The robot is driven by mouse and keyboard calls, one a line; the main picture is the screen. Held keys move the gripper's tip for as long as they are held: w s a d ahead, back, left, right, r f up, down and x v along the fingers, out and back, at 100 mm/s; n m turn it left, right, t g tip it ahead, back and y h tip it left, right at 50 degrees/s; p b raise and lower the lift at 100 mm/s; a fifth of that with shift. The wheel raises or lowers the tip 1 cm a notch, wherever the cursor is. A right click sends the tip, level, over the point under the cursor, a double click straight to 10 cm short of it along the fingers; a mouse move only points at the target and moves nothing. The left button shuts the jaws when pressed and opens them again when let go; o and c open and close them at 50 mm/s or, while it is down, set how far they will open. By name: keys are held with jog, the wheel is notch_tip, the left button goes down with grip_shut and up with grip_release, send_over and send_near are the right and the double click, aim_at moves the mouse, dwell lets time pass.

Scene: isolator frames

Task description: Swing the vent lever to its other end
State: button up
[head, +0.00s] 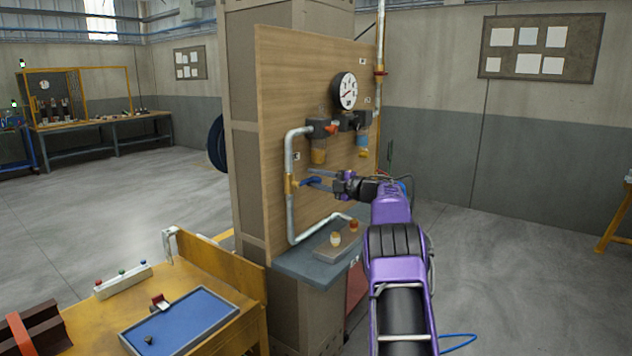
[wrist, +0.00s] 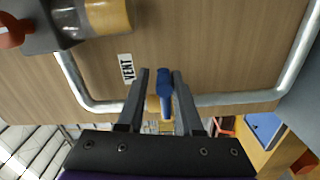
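The vent lever is a blue handle on a brass valve in the silver pipe; it shows in the head view (head: 309,182) and in the wrist view (wrist: 163,82). The brass valve body (head: 290,184) sits on the pipe's vertical run. The lever sticks out from the valve toward the right in the head view. My gripper (head: 318,180) is at the lever, its two dark fingers on either side of it. In the wrist view my gripper (wrist: 161,72) is open, with a narrow gap visible beside the lever. The valve is partly hidden behind the fingers and lever.
A "VENT" label (wrist: 127,68) is on the wooden panel (head: 272,110). A gauge (head: 344,91) and filter bowls (head: 318,152) are above the lever. A grey shelf (head: 300,268) with a small button box (head: 338,243) is below. The silver pipe (head: 291,220) runs close by.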

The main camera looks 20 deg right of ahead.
jog(key=shift+o, duration=1.1)
jog(key=shift+s+f, duration=0.1)
jog(key=v, duration=1.7)
jog(key=shift+s, duration=0.1)
